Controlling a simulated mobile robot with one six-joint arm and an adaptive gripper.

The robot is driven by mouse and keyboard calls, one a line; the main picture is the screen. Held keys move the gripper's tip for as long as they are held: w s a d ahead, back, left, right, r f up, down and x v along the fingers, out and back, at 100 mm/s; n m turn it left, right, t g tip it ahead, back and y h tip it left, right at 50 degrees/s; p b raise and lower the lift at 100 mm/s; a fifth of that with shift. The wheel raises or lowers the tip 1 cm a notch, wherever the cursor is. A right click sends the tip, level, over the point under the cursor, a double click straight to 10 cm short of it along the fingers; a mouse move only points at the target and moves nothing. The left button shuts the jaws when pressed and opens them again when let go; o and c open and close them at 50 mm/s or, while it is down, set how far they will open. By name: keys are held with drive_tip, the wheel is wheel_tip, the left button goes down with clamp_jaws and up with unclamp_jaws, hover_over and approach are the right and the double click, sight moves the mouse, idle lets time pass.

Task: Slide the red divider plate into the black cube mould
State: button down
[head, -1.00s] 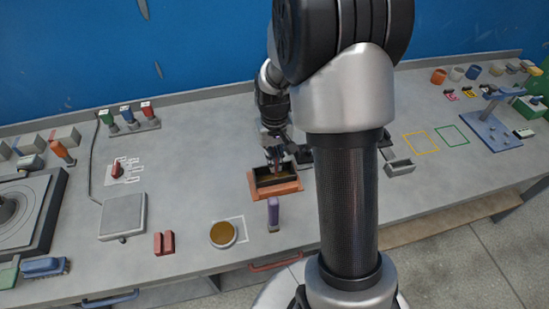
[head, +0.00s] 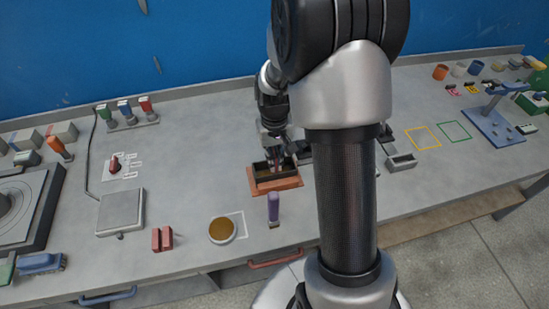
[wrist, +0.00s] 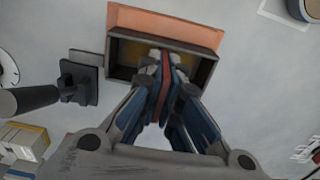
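The black cube mould (head: 262,171) is an open-topped dark box on an orange-brown base, near the middle of the bench. It also shows in the wrist view (wrist: 207,70), with a brownish interior. My gripper (head: 274,152) is directly over it, pointing down. In the wrist view my gripper (wrist: 164,68) is shut on the thin red divider plate (wrist: 165,88), held upright between the fingers. The plate (head: 277,166) shows as a small red strip at the mould's opening in the head view. Its lower edge is hidden, so I cannot tell how deep it sits.
A dark clamp-like piece (wrist: 82,78) lies beside the mould. A grey tray (head: 402,162) is at right. My arm hides some bench.

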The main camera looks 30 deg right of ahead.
drive_tip(key=shift+f, duration=0.25)
drive_tip(key=c, duration=1.7)
unclamp_jaws()
wheel_tip(320, 180, up, 12)
drive_tip(key=shift+r, duration=0.1)
